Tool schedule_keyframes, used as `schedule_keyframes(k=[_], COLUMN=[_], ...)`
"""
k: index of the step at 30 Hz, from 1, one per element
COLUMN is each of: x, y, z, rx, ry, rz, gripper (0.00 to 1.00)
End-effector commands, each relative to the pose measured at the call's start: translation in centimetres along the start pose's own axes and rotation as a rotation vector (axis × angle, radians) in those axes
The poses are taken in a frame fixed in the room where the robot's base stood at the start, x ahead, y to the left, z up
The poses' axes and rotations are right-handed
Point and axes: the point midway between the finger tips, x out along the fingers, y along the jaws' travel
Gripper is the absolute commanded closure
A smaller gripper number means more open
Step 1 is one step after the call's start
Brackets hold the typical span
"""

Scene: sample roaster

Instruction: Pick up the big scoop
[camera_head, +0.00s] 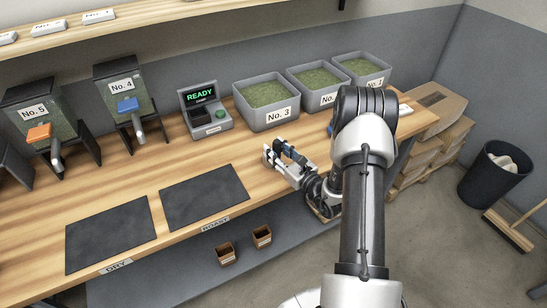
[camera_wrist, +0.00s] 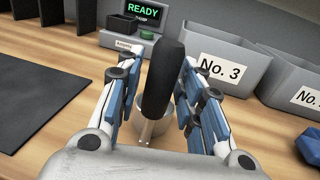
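A scoop with a thick black handle (camera_wrist: 163,80) and a pale metal cup (camera_wrist: 153,132) shows in the middle of the wrist view. I take it for the big scoop. The cup is low, near the wooden counter, and partly hidden by my gripper. My gripper (camera_wrist: 160,75) is open, with one blue-padded finger on each side of the handle. A gap shows on the left; the right finger is very close, and I cannot tell whether it touches. In the head view my gripper (camera_head: 280,151) is low over the counter, in front of the No. 3 bin, and mostly hides the scoop.
The No. 3 bin (camera_head: 268,116) and the READY device (camera_head: 206,119) stand behind my gripper. The dark ROAST mat (camera_head: 204,196) lies to the left. A blue object (camera_wrist: 311,146) lies to the right in the wrist view. The counter's front edge is close.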

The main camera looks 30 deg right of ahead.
Motion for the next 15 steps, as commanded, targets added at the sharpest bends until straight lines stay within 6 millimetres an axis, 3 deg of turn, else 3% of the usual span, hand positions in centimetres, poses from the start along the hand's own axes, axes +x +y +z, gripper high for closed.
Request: schedule_keyframes(k=[15], x=[-0.03], y=[0.01], z=[-0.04], rx=[0.000], ry=[0.000], rz=[0.000], gripper=[1.00])
